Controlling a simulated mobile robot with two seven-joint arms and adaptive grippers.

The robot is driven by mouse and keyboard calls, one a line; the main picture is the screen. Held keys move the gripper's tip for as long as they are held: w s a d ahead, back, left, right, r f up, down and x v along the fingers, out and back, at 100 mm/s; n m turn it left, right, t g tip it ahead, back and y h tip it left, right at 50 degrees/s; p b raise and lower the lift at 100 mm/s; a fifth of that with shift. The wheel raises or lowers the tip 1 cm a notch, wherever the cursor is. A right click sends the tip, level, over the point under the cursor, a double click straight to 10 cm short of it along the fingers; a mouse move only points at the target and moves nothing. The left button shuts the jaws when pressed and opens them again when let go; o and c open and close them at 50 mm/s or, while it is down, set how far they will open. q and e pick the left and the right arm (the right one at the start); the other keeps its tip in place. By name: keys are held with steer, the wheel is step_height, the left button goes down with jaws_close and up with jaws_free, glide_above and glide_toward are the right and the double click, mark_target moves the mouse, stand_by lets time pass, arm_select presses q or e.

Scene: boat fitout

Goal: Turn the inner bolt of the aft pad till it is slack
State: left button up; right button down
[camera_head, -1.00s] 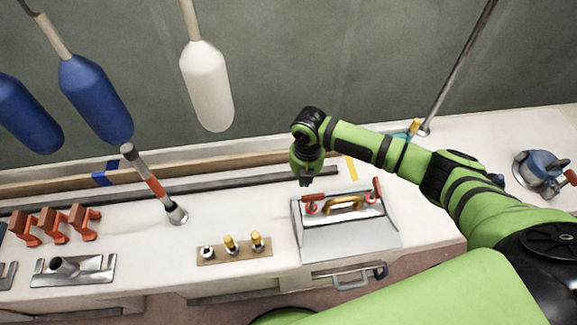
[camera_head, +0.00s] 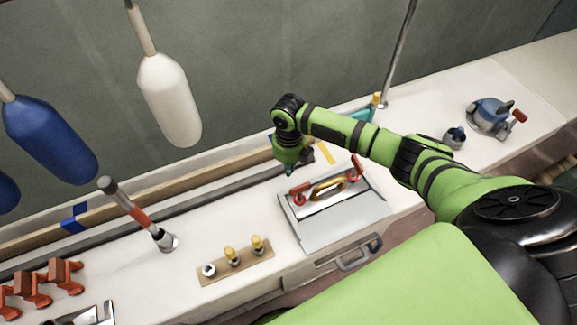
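I cannot make out which thing is the aft pad, and no inner bolt can be told apart. A metal plate with a short tube (camera_head: 92,316) is cut off at the lower left edge of the picture; it may be a pad, but I cannot tell. My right gripper (camera_head: 290,172) points down, near the back left corner of a grey toolbox (camera_head: 345,228) on the white bench. Its fingers are small and dark, so I cannot tell whether they are open or shut. I see nothing clearly held.
A wooden strip with yellow-topped fittings (camera_head: 236,262) lies left of the toolbox. A leaning post with an orange band (camera_head: 138,215), orange clamps (camera_head: 62,275) and a blue winch-like device (camera_head: 490,115) stand on the bench. Hanging fenders (camera_head: 168,98) are behind.

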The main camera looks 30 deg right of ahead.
mark_target(295, 188)
arm_select(q)
step_height(295, 188, down, 6)
steer(key=a+b, duration=0.1)
steer(key=b, duration=0.4)
steer(key=shift+w+a, duration=0.2)
arm_select(e)
step_height(295, 188, down, 7)
steer(key=shift+a+f, duration=0.15)
